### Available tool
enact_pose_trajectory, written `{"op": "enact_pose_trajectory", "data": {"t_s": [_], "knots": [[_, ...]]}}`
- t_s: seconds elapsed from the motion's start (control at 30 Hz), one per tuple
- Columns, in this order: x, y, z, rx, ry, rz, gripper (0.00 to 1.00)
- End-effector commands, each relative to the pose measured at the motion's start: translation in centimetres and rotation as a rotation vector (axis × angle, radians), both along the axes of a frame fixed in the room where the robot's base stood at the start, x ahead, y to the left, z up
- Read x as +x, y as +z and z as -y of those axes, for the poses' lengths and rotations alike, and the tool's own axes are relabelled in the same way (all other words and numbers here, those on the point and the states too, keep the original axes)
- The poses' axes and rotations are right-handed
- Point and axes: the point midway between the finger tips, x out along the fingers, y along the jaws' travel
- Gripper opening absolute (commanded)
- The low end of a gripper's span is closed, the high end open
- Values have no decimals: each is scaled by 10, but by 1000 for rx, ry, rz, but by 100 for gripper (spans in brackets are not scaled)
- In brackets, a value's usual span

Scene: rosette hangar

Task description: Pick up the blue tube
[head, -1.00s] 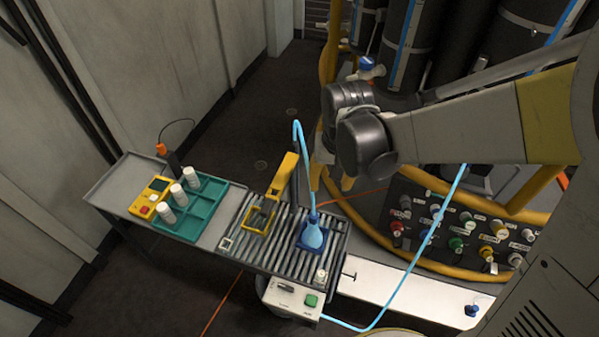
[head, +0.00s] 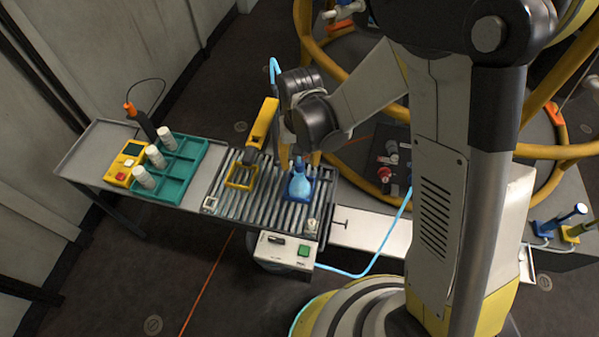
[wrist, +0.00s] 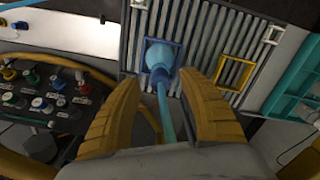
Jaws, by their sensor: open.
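The light blue tube (head: 275,68) rises from a blue bulb-shaped piece (head: 299,187) in a square blue holder (head: 322,189) on the roller table. Its middle is hidden behind my gripper in the head view. In the wrist view the tube (wrist: 165,112) runs from the bulb's dark blue collar back between the yellow fingers. My gripper (wrist: 160,88) is open, with one finger on each side of the tube. I cannot tell whether either finger touches it. In the head view my gripper's dark body stands just behind the holder.
A teal tray (head: 192,172) with white cylinders is farther left. A white control box (head: 288,250) hangs at the front. A light blue hose (head: 393,235) and a knob panel (wrist: 40,105) lie on the other side.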

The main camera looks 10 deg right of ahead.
Motion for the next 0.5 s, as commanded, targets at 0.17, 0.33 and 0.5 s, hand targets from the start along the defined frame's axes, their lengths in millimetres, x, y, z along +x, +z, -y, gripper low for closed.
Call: {"op": "enact_pose_trajectory", "data": {"t_s": [0.17,0.33,0.5], "knots": [[0,-18,0,0,0,0,49],[0,-16,0,0,0,0,45],[0,-16,0,0,0,0,2]]}}
